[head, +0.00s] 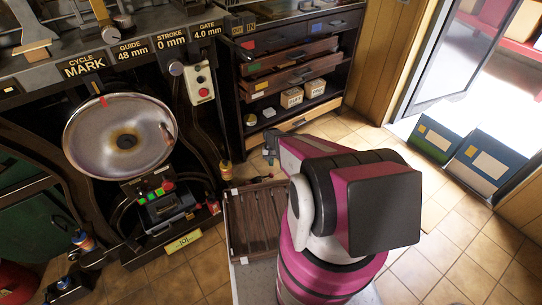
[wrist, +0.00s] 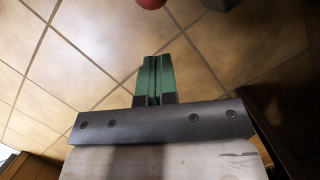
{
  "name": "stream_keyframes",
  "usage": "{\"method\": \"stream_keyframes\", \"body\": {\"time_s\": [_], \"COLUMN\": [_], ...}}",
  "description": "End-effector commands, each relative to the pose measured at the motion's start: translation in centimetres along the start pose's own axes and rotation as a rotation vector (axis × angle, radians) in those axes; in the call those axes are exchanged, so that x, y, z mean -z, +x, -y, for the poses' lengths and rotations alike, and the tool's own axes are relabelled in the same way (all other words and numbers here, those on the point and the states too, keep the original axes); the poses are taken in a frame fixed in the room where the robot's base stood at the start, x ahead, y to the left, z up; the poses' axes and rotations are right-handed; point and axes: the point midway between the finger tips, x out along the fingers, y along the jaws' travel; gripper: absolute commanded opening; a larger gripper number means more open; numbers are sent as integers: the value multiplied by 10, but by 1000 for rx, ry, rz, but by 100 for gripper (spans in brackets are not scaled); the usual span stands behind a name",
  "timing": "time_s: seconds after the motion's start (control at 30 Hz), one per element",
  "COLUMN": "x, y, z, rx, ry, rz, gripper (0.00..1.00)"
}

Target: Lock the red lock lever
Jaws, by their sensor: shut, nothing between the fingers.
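No part in view can be told for certain as the red lock lever. In the head view a red knob (head: 168,186) sits by the small control unit with green buttons, below the large metal disc (head: 82,138). A rounded red thing (wrist: 150,3) is cut off by the top edge of the wrist view, beyond my fingertips and apart from them. My gripper (wrist: 157,60) shows green fingers closed together, with nothing between them. In the head view my gripper (head: 269,158) is small and hangs in front of the shelf unit, right of the press.
A white switch box (head: 201,72) with a red button is on the press's right post. A slatted wooden tray (head: 236,243) lies beside my base. A shelf unit with drawers (head: 291,78) stands behind my arm. Tiled floor (head: 450,225) is open at the right.

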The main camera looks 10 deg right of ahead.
Motion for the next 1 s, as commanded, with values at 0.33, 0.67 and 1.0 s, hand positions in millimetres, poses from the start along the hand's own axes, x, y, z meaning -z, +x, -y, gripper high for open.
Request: {"method": "stream_keyframes", "body": {"time_s": [0.33,0.67,1.0], "x": [-32,-32,-36], "y": [13,14,14], "z": [0,0,-3], "rx": [0,0,15], "ry": [0,0,48], "rz": [0,0,0], "gripper": [0,0,0]}}
